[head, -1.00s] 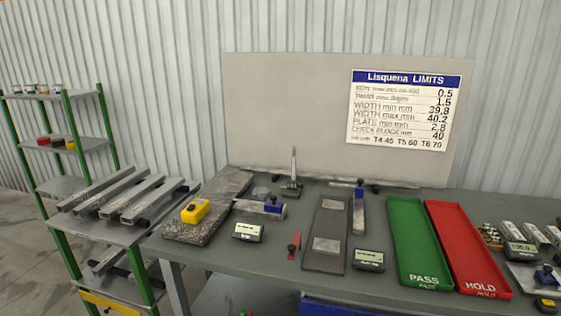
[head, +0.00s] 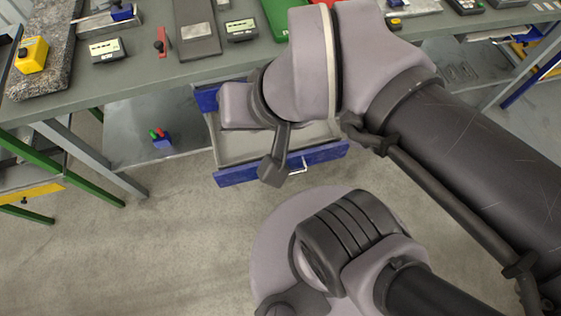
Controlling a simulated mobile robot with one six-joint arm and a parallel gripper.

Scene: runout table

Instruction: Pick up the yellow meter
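The yellow meter (head: 31,55), a small yellow box with a dark patch on its top, sits on the speckled granite plate (head: 52,32) at the upper left of the head view. Nothing touches it from above. My arm fills the middle and right of the view. A dark jointed piece at its end, which looks like part of my gripper (head: 275,165), hangs over the open drawer, well to the right of the meter and apart from it. Its fingers cannot be made out clearly, and the arm hides part of the table.
The grey workbench (head: 150,55) holds two displays (head: 107,50) (head: 241,29), a red tool (head: 161,42) and a dark plate (head: 197,32). A blue-fronted drawer (head: 235,177) stands open below. A green-legged rack (head: 45,155) is at left. The floor in front is clear.

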